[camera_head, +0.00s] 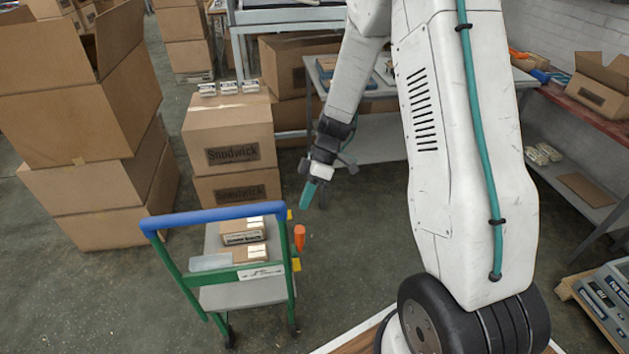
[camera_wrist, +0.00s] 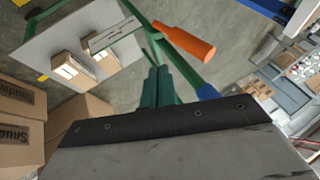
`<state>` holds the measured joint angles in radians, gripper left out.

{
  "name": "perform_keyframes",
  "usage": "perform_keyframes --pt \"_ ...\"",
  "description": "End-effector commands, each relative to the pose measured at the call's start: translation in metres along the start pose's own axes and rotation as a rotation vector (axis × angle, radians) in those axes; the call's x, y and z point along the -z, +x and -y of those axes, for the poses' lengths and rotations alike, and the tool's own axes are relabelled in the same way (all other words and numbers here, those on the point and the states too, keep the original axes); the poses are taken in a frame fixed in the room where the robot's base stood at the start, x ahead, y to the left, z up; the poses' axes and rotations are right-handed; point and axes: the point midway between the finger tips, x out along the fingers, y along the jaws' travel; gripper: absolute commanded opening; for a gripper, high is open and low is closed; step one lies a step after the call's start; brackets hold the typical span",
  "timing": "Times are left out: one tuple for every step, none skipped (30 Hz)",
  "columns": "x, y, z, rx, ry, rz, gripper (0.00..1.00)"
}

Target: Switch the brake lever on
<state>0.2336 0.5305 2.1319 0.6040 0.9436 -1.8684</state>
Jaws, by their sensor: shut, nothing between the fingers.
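The brake lever (camera_head: 299,237) has an orange handle and stands at the right side of a trolley with a green frame and a blue push bar (camera_head: 215,214). In the wrist view the orange brake lever (camera_wrist: 184,43) lies just beyond my fingertips, a little to the right. My gripper (camera_head: 307,194) is shut and empty, with green fingers pointing down, above and slightly right of the lever in the head view. In the wrist view my gripper (camera_wrist: 158,70) shows its fingers together. They appear apart from the lever.
The trolley's grey deck (camera_head: 240,293) carries small cartons (camera_head: 243,231) and a pale tray (camera_head: 210,262). Stacked cardboard boxes (camera_head: 228,135) stand behind it, with taller stacks (camera_head: 90,125) at left. Grey floor is clear right of the trolley. A workbench (camera_head: 573,108) stands at right.

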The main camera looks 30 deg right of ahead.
Motion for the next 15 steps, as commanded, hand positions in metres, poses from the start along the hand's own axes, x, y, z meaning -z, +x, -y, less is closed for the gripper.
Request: perform_keyframes --pt "0.000 0.012 0.000 0.003 0.002 0.000 0.00" --pt "0.000 0.017 0.001 0.003 0.002 0.001 0.00" --pt "0.000 0.022 0.004 0.001 0.000 0.001 0.00" --pt "0.000 0.024 0.009 0.001 0.000 0.000 0.00" --pt "-0.001 0.027 0.013 0.001 0.000 0.000 0.00" --pt "-0.001 0.030 0.018 0.001 0.001 0.001 0.00" --pt "-0.002 0.032 0.020 0.000 0.000 0.001 0.00" --pt "-0.002 0.034 0.023 0.001 0.000 0.001 0.00" --pt "-0.002 0.036 0.026 0.001 0.001 0.000 0.00" --pt "-0.002 0.037 0.027 0.000 0.001 0.000 0.00" --pt "-0.002 0.038 0.029 -0.001 0.001 0.000 0.00" --pt "-0.003 0.039 0.030 -0.001 0.001 0.000 0.00" --pt "-0.003 0.040 0.030 -0.001 0.001 0.000 0.00" --pt "-0.003 0.040 0.031 -0.002 0.001 0.000 0.00" --pt "-0.003 0.041 0.032 -0.002 0.001 0.000 0.00"
